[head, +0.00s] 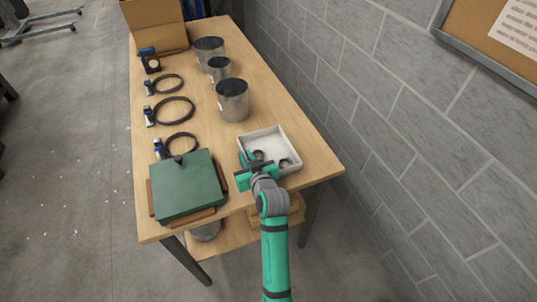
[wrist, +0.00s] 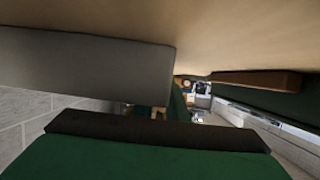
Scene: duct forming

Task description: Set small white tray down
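The small white tray (head: 283,133) is a shallow square tray at the near right of the wooden table, with a few dark round items in it. It looks level; I cannot tell if it rests fully on the tabletop. My gripper (head: 250,167), green and dark, is at the tray's near left wall. In the wrist view one green finger with a dark pad (wrist: 155,130) fills the bottom. A grey slab (wrist: 90,73), probably the tray's wall, lies close by it. The other finger is not clear, so I cannot tell if the gripper is shut on the wall.
A green box (head: 183,186) with wooden blocks around it stands just left of my gripper. Several metal cylinders (head: 233,103) and black ring clamps (head: 174,110) stand farther back. A cardboard box (head: 155,25) is at the far end. A block wall (head: 370,110) runs along the right.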

